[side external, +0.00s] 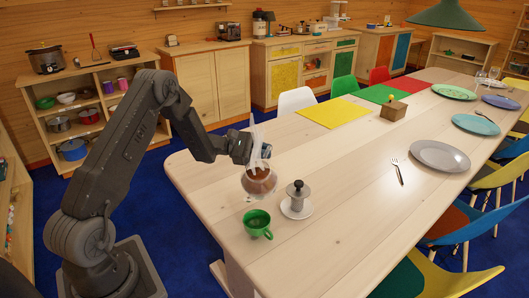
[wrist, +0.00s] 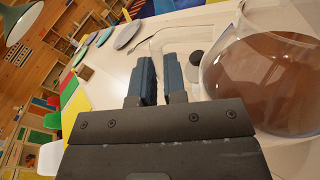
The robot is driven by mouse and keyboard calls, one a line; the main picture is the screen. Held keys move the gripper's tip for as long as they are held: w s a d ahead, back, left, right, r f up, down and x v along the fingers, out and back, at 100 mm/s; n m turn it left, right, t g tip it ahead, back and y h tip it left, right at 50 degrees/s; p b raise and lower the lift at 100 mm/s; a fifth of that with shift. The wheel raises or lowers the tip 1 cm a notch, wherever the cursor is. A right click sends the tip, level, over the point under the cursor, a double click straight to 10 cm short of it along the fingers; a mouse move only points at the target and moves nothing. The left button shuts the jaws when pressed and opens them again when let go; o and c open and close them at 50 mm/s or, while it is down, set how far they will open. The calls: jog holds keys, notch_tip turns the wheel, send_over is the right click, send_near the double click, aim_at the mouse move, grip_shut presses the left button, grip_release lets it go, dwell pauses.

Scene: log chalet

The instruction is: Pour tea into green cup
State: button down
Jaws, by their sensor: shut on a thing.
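A round clear glass pot (side external: 259,183) holds brown tea. My gripper (side external: 263,151) is shut on the glass pot, and its blue fingers (wrist: 158,78) close by the clear handle in the wrist view. The pot's round body (wrist: 272,80) fills the right of that view. The pot looks close to upright, and I cannot tell whether its base touches the table. The green cup (side external: 257,224) stands upright on the table, just in front of the pot in the side view. The cup's inside is too small to judge.
A small metal pot with a dark lid (side external: 298,190) stands on a white saucer (side external: 296,209) to the right of the pot and cup. A wooden box (side external: 393,110), a yellow mat (side external: 332,112), a fork (side external: 398,171) and plates (side external: 440,156) lie farther along the table (side external: 340,200).

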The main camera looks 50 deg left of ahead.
jog(key=shift+r+m, duration=0.65)
jog(key=shift+m, duration=0.25)
jog(key=shift+s+d+r+m, duration=0.25)
jog(key=shift+r+m, duration=0.15)
jog(key=shift+m, duration=0.25)
jog(key=shift+s+d+r+m, duration=0.2)
jog(key=shift+r+m, duration=0.2)
jog(key=shift+m, duration=0.25)
dwell(0.3)
jog(key=shift+s+d+r+m+y, duration=0.15)
jog(key=shift+s+d+r+m, duration=0.2)
jog(key=shift+m, duration=0.45)
jog(key=shift+s+d+r+m+y, duration=0.2)
jog(key=shift+s+d+m, duration=0.25)
jog(key=shift+m, duration=0.35)
dwell(0.7)
jog(key=shift+w+a+f+n+g, duration=0.1)
jog(key=shift+w+a+n+g, duration=0.2)
jog(key=shift+w+a+n, duration=0.25)
jog(key=shift+w+a+f+n+h, duration=0.15)
jog(key=shift+w+a+f+n, duration=0.15)
jog(key=shift+f+n, duration=0.75)
jog(key=shift+w+a+f+n+h, duration=0.2)
jog(key=shift+f+n, duration=0.3)
jog(key=shift+n, duration=1)
jog(key=shift+w+a+f+n+h, duration=0.1)
jog(key=shift+w+a+f+n, duration=0.25)
jog(key=shift+f+n, duration=0.7)
jog(key=shift+r+n, duration=0.25)
